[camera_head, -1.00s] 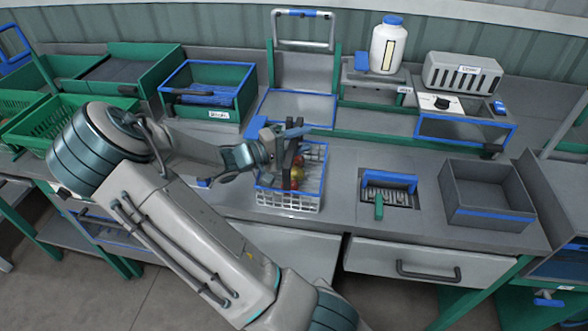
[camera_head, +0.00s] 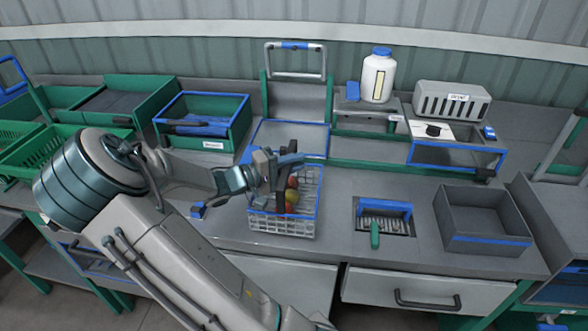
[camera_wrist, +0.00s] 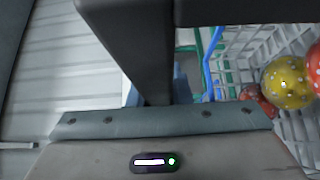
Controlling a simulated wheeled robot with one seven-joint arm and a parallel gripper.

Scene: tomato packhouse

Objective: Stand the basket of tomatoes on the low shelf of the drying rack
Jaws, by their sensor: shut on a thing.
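A white wire basket with blue edges (camera_head: 284,226) stands upright over the grey counter, near its front edge. Red and yellow tomatoes (camera_head: 292,193) lie in it. My gripper (camera_head: 284,168) reaches in from the left and is shut on the basket's upper part; its fingers hide the exact grip. I cannot tell whether the basket touches the counter. The wrist view shows the basket's mesh wall (camera_wrist: 232,70) and spotted tomatoes (camera_wrist: 287,82) at the right. A green-posted stand with a low grey panel (camera_head: 290,138) is behind the basket; I cannot tell whether it is the drying rack.
A grey open bin (camera_head: 486,240) and a sunken grate with a blue handle (camera_head: 384,208) lie to the right. A white jar (camera_head: 378,78) and a grey slotted box (camera_head: 451,101) stand behind. A green crate (camera_head: 204,121) is at the back left.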

